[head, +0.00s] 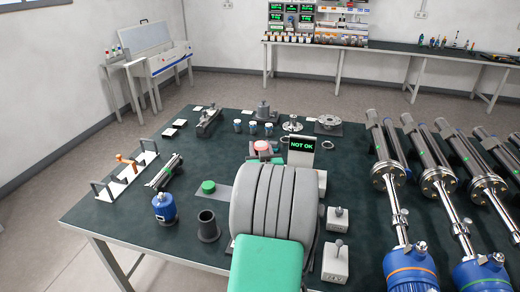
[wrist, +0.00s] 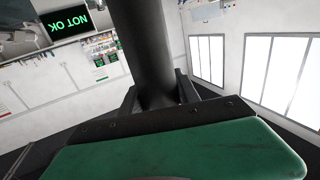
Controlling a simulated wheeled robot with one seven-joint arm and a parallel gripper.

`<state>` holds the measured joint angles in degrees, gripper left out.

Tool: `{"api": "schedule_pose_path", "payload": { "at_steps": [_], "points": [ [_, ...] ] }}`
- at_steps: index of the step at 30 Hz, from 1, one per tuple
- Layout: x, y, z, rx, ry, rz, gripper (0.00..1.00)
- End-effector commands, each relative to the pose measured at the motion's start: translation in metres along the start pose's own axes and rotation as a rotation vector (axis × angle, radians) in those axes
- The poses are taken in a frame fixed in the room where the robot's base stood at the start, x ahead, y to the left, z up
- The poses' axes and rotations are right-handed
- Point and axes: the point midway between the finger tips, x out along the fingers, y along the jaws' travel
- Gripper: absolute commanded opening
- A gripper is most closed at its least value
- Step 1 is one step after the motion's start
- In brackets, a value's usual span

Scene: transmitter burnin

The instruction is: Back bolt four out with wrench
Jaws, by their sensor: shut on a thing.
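In the wrist view my gripper (wrist: 157,98) is shut on a thick dark cylinder (wrist: 148,45), which stands up between the two black fingers. Its far end is out of view, and I cannot tell if it is the wrench. In the head view my grey and green arm hides the gripper and what lies behind it. Bolt four cannot be singled out. Metal transmitters with round flanges (head: 439,182) lie at the right of the dark table. A separate grey flange (head: 329,121) lies on a plate at the table's far side.
The dark-topped table (head: 110,205) holds a blue-capped unit (head: 165,208), a black cup (head: 208,227), a green knob (head: 208,187), a white rack (head: 125,176) and small grey blocks (head: 336,262). A display (head: 301,145) reads NOT OK. The table's left front corner is clear.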

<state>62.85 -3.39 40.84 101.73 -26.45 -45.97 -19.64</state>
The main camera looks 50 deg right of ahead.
Motion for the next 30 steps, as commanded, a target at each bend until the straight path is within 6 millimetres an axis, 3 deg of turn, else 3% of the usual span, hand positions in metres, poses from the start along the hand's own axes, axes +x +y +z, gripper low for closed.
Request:
{"api": "schedule_pose_path", "payload": {
  "at_steps": [30],
  "points": [
    [0.0006,0.0002,0.0029,-0.001,0.007,0.0,0.0]
  ]
}}
